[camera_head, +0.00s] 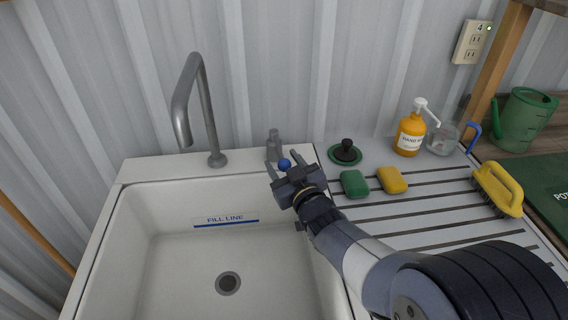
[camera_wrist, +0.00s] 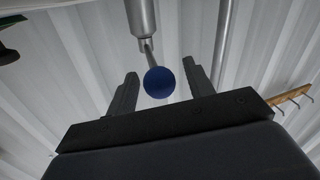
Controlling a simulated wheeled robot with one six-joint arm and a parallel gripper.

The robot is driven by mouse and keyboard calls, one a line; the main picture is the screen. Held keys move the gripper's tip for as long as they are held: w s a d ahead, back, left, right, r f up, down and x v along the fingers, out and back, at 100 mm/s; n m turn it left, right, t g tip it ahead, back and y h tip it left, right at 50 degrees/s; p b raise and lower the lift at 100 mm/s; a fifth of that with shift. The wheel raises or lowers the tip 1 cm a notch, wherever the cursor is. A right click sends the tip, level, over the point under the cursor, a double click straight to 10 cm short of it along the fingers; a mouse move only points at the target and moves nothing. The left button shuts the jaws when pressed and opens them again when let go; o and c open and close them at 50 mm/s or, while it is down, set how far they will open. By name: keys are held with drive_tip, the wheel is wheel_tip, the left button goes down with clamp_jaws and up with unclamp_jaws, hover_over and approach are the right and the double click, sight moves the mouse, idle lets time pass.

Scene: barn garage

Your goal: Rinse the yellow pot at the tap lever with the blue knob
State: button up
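The blue knob (camera_head: 284,164) sits on the tap lever, whose grey metal body (camera_head: 274,143) stands on the sink's back ledge. My gripper (camera_head: 283,163) is open with its fingers on either side of the knob. In the wrist view the blue knob (camera_wrist: 159,82) appears between the two spread fingertips (camera_wrist: 161,70), with gaps on both sides; whether it is fully within their reach is hard to tell. The grey curved spout (camera_head: 207,110) rises left of the lever, and no water shows. No yellow pot shows in either view.
The white sink (camera_head: 185,250) looks empty, with a drain (camera_head: 228,283) and fill line (camera_head: 226,220). On the right are a black-handled plug (camera_head: 346,150), green sponge (camera_head: 354,184), yellow sponge (camera_head: 392,180), soap bottle (camera_head: 410,132), yellow brush (camera_head: 498,188) and green jug (camera_head: 524,120).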

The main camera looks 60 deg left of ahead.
drive_tip(key=d+b, duration=0.1)
drive_tip(key=d, duration=0.6)
drive_tip(key=shift+s+d, duration=0.15)
drive_tip(key=shift+d, duration=0.1)
drive_tip(key=shift+c, duration=0.3)
